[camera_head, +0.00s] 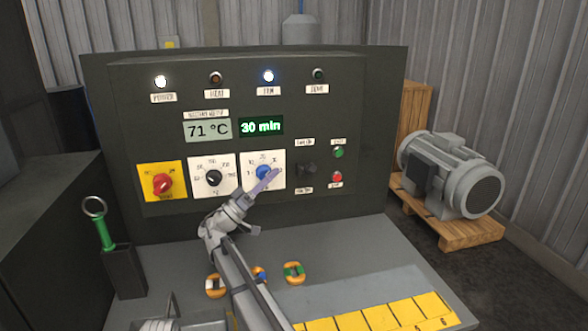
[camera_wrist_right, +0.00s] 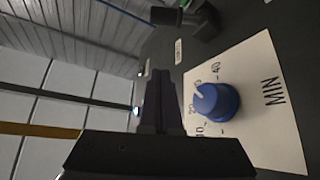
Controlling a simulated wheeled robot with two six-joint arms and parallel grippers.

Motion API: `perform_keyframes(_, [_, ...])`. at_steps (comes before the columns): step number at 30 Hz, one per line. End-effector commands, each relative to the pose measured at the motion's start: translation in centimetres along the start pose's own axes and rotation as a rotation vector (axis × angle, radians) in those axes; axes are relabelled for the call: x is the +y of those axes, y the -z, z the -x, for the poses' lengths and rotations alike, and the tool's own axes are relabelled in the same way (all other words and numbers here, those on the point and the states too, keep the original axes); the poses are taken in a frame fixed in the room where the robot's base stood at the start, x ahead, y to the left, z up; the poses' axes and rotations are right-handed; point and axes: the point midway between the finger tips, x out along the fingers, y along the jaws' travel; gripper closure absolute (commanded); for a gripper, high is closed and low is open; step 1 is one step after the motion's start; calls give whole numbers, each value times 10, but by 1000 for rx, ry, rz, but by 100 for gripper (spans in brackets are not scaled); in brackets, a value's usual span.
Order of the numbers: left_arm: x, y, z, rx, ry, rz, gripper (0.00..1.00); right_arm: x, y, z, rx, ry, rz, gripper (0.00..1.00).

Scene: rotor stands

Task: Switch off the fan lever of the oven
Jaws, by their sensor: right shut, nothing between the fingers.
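The oven's control panel (camera_head: 240,110) stands upright at the back. The fan lever (camera_head: 307,168) is a black lever right of the blue timer knob (camera_head: 263,172), between two small labels; its exact position is hard to read. In the right wrist view a black lever part (camera_wrist_right: 188,16) shows at the top, beyond the blue knob (camera_wrist_right: 217,101). The fan lamp (camera_head: 268,76) glows bluish white. My right gripper (camera_head: 273,176) is shut and empty, in front of the blue knob and left of the lever. Its shut fingers (camera_wrist_right: 160,80) show in the right wrist view. My left gripper is not seen.
A red switch (camera_head: 162,184) and a black knob (camera_head: 213,178) sit left of the timer. Green (camera_head: 338,153) and red (camera_head: 337,177) buttons sit right of the lever. A green-handled tool (camera_head: 104,232) stands in a holder. Several small orange parts lie on the tabletop (camera_head: 350,265).

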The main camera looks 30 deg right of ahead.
Motion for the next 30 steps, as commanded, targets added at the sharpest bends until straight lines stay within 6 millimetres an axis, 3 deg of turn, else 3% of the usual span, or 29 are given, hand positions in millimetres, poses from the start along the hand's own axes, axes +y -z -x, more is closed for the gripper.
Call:
perform_keyframes(18, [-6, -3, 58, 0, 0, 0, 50, 2, 3, -102, -2, -1, 2, 100])
perform_keyframes(21, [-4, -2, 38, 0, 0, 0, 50, -2, -15, -92, -1, 1, 1, 100])
perform_keyframes(30, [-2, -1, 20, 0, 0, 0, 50, -1, -36, -85, -1, 1, 1, 100])
